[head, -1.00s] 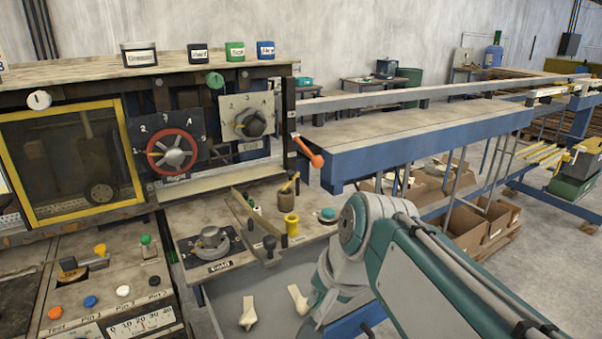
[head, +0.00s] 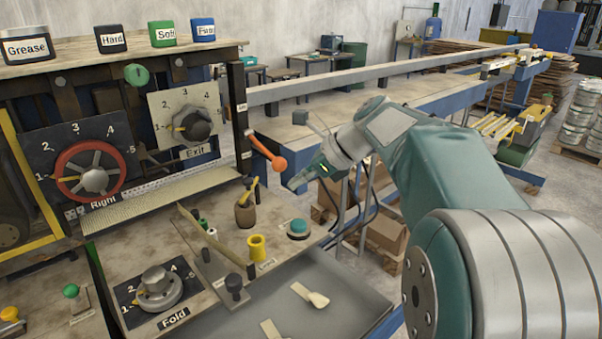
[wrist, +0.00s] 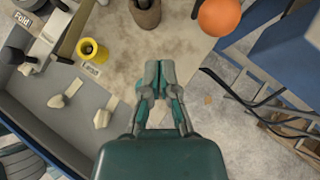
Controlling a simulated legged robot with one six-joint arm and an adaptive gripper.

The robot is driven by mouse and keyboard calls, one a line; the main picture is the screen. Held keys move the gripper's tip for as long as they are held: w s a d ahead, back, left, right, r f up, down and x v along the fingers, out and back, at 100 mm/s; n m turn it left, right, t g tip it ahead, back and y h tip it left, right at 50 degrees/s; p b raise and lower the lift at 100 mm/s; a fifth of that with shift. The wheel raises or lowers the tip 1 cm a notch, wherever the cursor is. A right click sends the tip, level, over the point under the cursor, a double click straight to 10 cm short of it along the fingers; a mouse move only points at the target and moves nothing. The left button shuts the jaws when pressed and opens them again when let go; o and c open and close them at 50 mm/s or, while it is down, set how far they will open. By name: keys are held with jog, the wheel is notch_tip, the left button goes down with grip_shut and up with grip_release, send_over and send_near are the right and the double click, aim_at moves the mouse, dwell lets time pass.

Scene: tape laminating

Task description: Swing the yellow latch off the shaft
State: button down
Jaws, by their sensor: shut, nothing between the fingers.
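Yellow pieces (head: 497,66) sit at the far end of the long grey rail (head: 390,73). They are too small for me to tell which is the latch or how it sits on a shaft. More yellow bars (head: 495,125) lie on a stand at the right. My gripper (head: 291,186) is above the right edge of the bench, just right of and below the orange-knobbed lever (head: 272,156). In the wrist view my gripper (wrist: 159,70) is shut and empty over the worn bench top, apart from the orange knob (wrist: 219,16).
The bench holds a yellow cup-shaped part (head: 256,247), a brown pot (head: 245,214), a green button (head: 298,229) and the Fold dial (head: 158,289). A grey tray (head: 330,285) holds pale scoops. A blue-edged table (head: 440,100) stands beyond my arm.

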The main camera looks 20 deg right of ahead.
aim_at(251, 201)
jog(key=x, duration=0.5)
jog(key=shift+f, duration=0.1)
jog(key=w+a, duration=0.2)
jog(key=shift+a, duration=0.4)
jog(key=shift+w+a, duration=0.3)
jog(key=shift+a, duration=0.05)
